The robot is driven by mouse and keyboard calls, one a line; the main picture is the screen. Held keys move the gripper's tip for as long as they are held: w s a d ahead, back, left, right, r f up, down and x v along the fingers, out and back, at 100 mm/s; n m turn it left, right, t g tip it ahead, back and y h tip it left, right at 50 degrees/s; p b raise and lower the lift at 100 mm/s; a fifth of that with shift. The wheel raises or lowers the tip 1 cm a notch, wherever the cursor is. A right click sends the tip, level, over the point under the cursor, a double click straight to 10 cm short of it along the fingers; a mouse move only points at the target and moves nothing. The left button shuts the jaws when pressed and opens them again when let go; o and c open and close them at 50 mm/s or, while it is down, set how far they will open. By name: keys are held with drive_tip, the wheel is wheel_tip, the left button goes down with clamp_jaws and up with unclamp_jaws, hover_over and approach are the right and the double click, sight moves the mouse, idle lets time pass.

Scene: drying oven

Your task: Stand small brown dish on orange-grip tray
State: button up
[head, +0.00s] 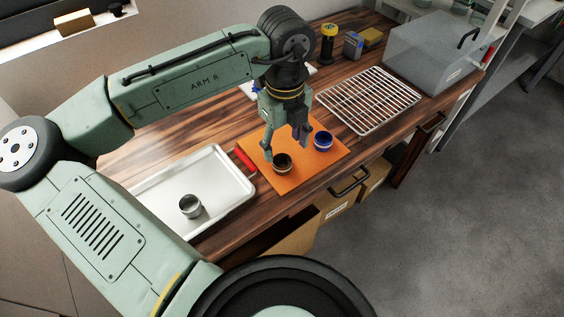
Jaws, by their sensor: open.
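The small brown dish (282,168) stands upright on an orange mat (310,170), dark inside. My gripper (286,149) points down just above and behind it with its fingers apart. I cannot tell whether a finger touches the dish. A pale metal tray (222,168) lies to the left of the mat, partly hidden by my arm. A small grey metal cup (190,206) stands in the tray.
A blue dish (322,140) stands on the mat to the right of my gripper. A wire rack (368,99) lies further right, before a translucent box (430,55). A black-and-yellow bottle (328,42) stands at the back. The tray has bare room around the cup.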

sight(282, 157)
drive_tip(key=f, duration=0.4)
drive_tip(key=shift+s+a+f+p, duration=0.2)
drive_tip(key=shift+a+f+p, duration=0.05)
drive_tip(key=shift+f+p, duration=0.15)
drive_tip(key=shift+r, duration=0.1)
drive_tip(key=c, duration=1.3)
drive_tip(key=shift+r, duration=0.15)
drive_tip(key=shift+r, duration=0.6)
wheel_tip(282, 157, up, 2)
drive_tip(key=shift+s+b, duration=0.1)
drive_tip(key=shift+b, duration=0.45)
drive_tip(key=s+r+b, duration=0.1)
drive_tip(key=s+b, duration=0.7)
drive_tip(key=s, duration=0.7)
drive_tip(key=shift+s+r, duration=0.25)
drive_tip(key=shift+s, duration=0.15)
